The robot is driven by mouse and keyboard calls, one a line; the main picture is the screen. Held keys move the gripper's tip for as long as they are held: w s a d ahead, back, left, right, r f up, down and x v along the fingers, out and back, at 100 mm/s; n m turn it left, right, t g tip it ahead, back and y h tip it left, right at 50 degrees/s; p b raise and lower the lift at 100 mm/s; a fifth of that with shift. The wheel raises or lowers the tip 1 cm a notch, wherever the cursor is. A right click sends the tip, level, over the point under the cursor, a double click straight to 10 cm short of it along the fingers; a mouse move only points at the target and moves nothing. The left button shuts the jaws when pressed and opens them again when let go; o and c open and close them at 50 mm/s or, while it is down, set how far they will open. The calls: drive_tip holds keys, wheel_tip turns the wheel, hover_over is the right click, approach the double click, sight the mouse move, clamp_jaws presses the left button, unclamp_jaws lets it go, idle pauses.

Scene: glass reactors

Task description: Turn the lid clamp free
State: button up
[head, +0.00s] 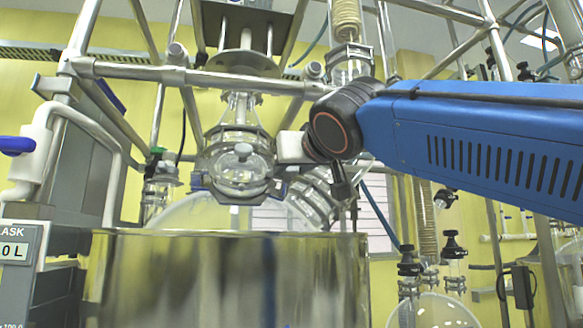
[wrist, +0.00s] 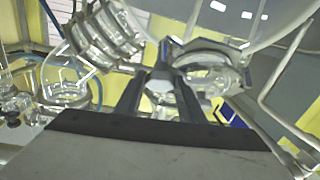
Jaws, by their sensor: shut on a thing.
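The lid clamp (head: 208,165) is a metal ring around the glass neck joint, under the steel frame in the head view. In the wrist view its grey ring (wrist: 212,47) shows just ahead and to the right of the fingertips. My gripper (wrist: 163,75) is shut on a part of the lid clamp, with its two dark fingers on either side of it. In the head view my gripper (head: 280,153) reaches the clamp from the right. The gripped part is small and mostly hidden by the fingers, so its exact turn cannot be told.
A steel bath (head: 230,285) stands in front, below the clamp. A horizontal frame tube (head: 190,77) runs just above. A second clamped glass neck (head: 313,200) is close on the right, below my wrist. A grey control box (head: 40,265) stands at left.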

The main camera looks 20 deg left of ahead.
drive_tip(key=shift+w+d+r+n+g+y, duration=0.1)
drive_tip(key=shift+n+g+y, duration=0.4)
drive_tip(key=shift+n, duration=0.45)
drive_tip(key=shift+w+d+f+n+g+y, duration=0.1)
drive_tip(key=shift+n+g+y, duration=0.35)
drive_tip(key=shift+n, duration=0.45)
drive_tip(key=shift+w+d+r+n+g+y, duration=0.1)
drive_tip(key=shift+n+g+y, duration=0.25)
drive_tip(key=shift+n+g, duration=0.45)
drive_tip(key=shift+w+r+n+g+y, duration=0.1)
drive_tip(key=shift+n+g+y, duration=0.1)
drive_tip(key=shift+n+g, duration=0.85)
drive_tip(key=shift+w+n+g+y, duration=0.15)
drive_tip(key=shift+n+g, duration=0.25)
drive_tip(key=shift+n, duration=1.2)
drive_tip(key=n+g, duration=0.1)
drive_tip(key=n, duration=0.1)
drive_tip(key=n+g, duration=0.1)
drive_tip(key=shift+w+r+n+g, duration=0.15)
drive_tip(key=shift+n+g, duration=0.15)
drive_tip(key=shift+n, duration=0.1)
drive_tip(key=shift+r+n+g+h, duration=0.1)
drive_tip(key=shift+n+g+h, duration=0.45)
drive_tip(key=shift+n+g, duration=0.85)
drive_tip(key=shift+n, duration=0.6)
drive_tip(key=o, duration=1)
drive_tip(key=shift+w, duration=0.1)
drive_tip(key=shift+o, duration=0.2)
